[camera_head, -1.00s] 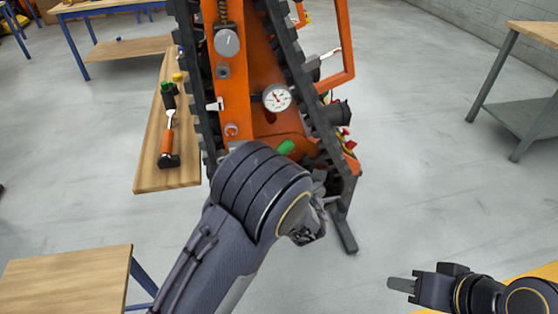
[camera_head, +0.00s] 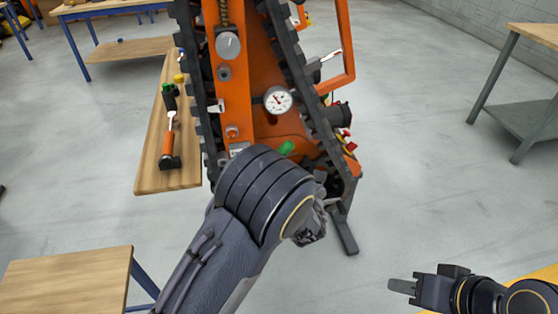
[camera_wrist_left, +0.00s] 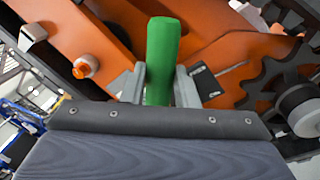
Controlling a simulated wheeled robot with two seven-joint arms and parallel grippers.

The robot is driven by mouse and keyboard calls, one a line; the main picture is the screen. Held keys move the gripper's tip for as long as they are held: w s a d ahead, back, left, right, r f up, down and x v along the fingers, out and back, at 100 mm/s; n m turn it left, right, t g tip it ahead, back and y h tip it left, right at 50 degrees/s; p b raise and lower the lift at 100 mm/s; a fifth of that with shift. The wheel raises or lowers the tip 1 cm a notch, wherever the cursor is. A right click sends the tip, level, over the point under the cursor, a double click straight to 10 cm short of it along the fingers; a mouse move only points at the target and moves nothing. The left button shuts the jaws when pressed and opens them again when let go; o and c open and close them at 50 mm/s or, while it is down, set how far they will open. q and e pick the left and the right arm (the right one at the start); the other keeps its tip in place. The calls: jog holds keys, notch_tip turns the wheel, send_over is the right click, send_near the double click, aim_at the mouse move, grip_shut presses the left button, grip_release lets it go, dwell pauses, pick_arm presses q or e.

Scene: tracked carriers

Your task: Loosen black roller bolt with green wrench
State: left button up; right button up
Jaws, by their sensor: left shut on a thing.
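The green wrench shows only as a green handle, upright between the jaws in the left wrist view (camera_wrist_left: 162,50). A short green piece of it shows above my left wrist in the head view (camera_head: 286,148). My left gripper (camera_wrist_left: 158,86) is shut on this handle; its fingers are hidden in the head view. The wrench's head cannot be made out. An orange bolt (camera_wrist_left: 85,67) sits on the orange frame, left of the handle and apart from it. I cannot tell which part is the black roller bolt. My right gripper (camera_head: 403,286) is empty at the lower right, seen edge-on.
The orange tracked carrier (camera_head: 265,70) has black tracks and a white dial gauge (camera_head: 278,99). A toothed black sprocket (camera_wrist_left: 262,82) is right of my left gripper. A wooden bench (camera_head: 150,160) with tools stands left.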

pick_arm(q)
grip_shut()
jog(key=shift+a+r, duration=0.1)
jog(key=shift+r, duration=0.05)
jog(key=shift+s+a+r+n, duration=0.15)
jog(key=shift+a+r+n, duration=0.3)
jog(key=shift+n, duration=0.25)
jog(key=shift+a, duration=0.1)
jog(key=shift+s+a+r+n, duration=0.15)
jog(key=shift+a+r+n, duration=0.3)
jog(key=shift+a+n, duration=0.15)
jog(key=shift+d, duration=0.1)
jog(key=shift+s+a+r+n+g, duration=0.2)
jog(key=shift+a+r+n+g, duration=0.1)
jog(key=shift+a+r+n, duration=0.25)
